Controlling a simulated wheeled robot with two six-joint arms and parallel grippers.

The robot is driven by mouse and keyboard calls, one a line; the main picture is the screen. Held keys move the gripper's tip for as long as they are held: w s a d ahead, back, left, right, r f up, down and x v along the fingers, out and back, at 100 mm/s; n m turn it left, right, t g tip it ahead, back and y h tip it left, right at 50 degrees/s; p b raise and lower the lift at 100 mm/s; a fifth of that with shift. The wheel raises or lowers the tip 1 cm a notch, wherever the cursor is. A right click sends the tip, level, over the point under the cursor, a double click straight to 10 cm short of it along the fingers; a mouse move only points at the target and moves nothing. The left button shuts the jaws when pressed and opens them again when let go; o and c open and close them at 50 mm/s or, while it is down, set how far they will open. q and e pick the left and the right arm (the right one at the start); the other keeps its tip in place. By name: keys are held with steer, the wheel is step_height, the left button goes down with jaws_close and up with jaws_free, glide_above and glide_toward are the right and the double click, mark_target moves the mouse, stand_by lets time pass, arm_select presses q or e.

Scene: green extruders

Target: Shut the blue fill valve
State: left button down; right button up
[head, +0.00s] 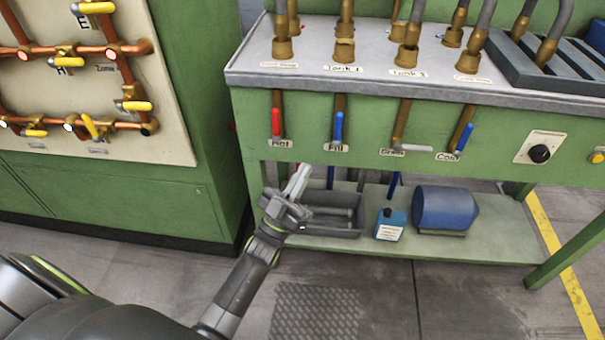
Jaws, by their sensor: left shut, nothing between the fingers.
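The blue fill valve handle (338,128) is on the green front panel of the bench in the head view, just above the "Fill" label (335,147). It points straight up and down, in line with its brass pipe (340,102). My left gripper (299,175) is below and to the left of the handle, in front of the bench's lower shelf. Its light fingers are together and empty, pointing up, and appear apart from the handle. My right gripper is not in view.
A red "Hot" handle (276,122) is left of the fill handle. To the right are a grey sideways "Drain" handle (412,148) and another blue "Cold" handle (461,138). The shelf holds a grey tray (345,230), blue bottle (390,225) and blue cylinder (445,208).

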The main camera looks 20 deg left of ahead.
mark_target(337, 122)
arm_select(q)
steer(key=x, duration=0.3)
steer(key=w+f+x, duration=0.1)
steer(key=x, duration=0.4)
steer(key=shift+w+d, duration=0.25)
steer(key=shift+w, duration=0.2)
steer(key=shift+w+d, duration=0.2)
steer(key=shift+w, duration=0.3)
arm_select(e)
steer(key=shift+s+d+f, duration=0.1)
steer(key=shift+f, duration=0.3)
arm_select(q)
steer(key=shift+r, duration=0.1)
